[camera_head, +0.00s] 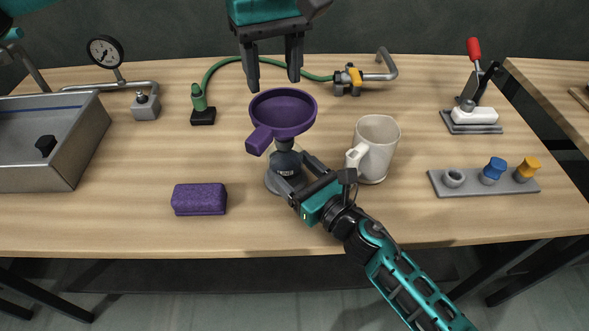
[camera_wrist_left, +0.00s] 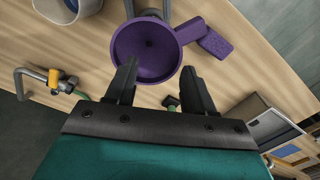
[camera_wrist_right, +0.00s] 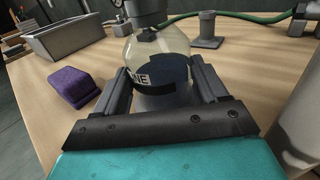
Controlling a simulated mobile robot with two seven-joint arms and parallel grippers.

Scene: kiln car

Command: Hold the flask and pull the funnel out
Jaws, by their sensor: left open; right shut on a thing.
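A purple funnel (camera_head: 283,110) sits in the neck of a glass flask (camera_head: 286,163), its tab handle pointing to the lower left. The flask has a dark lower part with a white label and stands on a grey round base (camera_head: 272,190). My right gripper (camera_head: 291,169) is shut on the flask; the right wrist view shows its fingers on both sides of the flask (camera_wrist_right: 165,52). My left gripper (camera_head: 274,82) is open and empty, just above the far rim of the funnel. In the left wrist view the funnel (camera_wrist_left: 146,45) lies beyond its fingertips.
A white mug (camera_head: 378,145) stands close right of the flask. A purple sponge (camera_head: 199,199) lies to the left. A green hose (camera_head: 225,66) and valve (camera_head: 348,79) are behind. A metal sink (camera_head: 80,148), a toggle clamp (camera_head: 472,112) and a plug holder (camera_head: 470,188) stand at the sides.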

